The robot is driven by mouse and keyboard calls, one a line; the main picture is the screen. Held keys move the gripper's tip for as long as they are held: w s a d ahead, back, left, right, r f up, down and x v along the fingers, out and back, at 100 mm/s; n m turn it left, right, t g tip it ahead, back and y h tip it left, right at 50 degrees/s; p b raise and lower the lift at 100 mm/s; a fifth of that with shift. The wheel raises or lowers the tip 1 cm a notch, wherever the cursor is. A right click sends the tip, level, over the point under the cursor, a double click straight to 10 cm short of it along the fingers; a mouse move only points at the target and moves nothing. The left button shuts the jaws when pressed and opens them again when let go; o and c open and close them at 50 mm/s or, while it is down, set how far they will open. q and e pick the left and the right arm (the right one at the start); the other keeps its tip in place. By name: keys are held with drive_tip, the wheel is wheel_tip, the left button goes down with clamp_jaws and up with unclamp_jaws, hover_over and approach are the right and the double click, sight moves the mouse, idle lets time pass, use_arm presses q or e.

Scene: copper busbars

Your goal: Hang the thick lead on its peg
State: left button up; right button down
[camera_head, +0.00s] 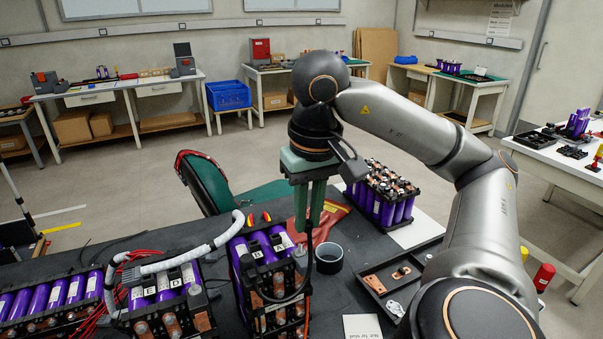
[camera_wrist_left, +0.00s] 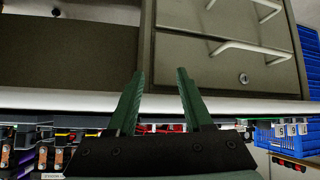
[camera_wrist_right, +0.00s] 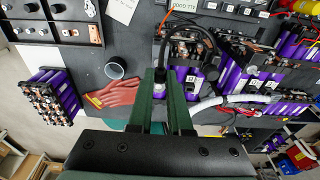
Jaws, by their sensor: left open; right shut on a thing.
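My right gripper (camera_head: 309,222) points down over the dark bench, beside a purple-celled battery module (camera_head: 262,250). It is shut on a black lead (camera_head: 306,285), which loops from the fingertips down across the module's front. In the right wrist view the lead (camera_wrist_right: 205,32) curves above the fingers (camera_wrist_right: 165,85); the gripped part is mostly hidden between them. I cannot pick out the peg in any view. My left gripper (camera_wrist_left: 158,98) is open and empty, facing a grey drawer cabinet (camera_wrist_left: 215,60); it is outside the head view.
A white sleeved cable (camera_head: 190,258) arches over the neighbouring modules, with red wires beside it. Red gloves (camera_head: 325,218), a dark cup (camera_head: 329,257), a tray of copper pieces (camera_head: 390,279) and another purple module (camera_head: 382,192) stand to the right.

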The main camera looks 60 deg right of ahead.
drive_tip(key=shift+f, duration=0.1)
drive_tip(key=shift+s+d+f+n+b, duration=0.15)
drive_tip(key=shift+d+f+n+b, duration=0.35)
drive_tip(key=shift+b, duration=0.4)
drive_tip(key=shift+d+r+n+y+b, duration=0.1)
drive_tip(key=shift+r+n+y+b, duration=0.1)
drive_tip(key=shift+n+b, duration=0.9)
drive_tip(key=shift+d+r+n+y+b, duration=0.1)
drive_tip(key=shift+n+y+b, duration=0.1)
drive_tip(key=shift+n+b, duration=0.9)
wheel_tip(320, 180, down, 4)
drive_tip(key=b, duration=0.4)
drive_tip(key=shift+f, duration=0.2)
drive_tip(key=shift+r, duration=0.35)
drive_tip(key=shift+f+b, duration=0.65)
drive_tip(key=shift+f, duration=0.3)
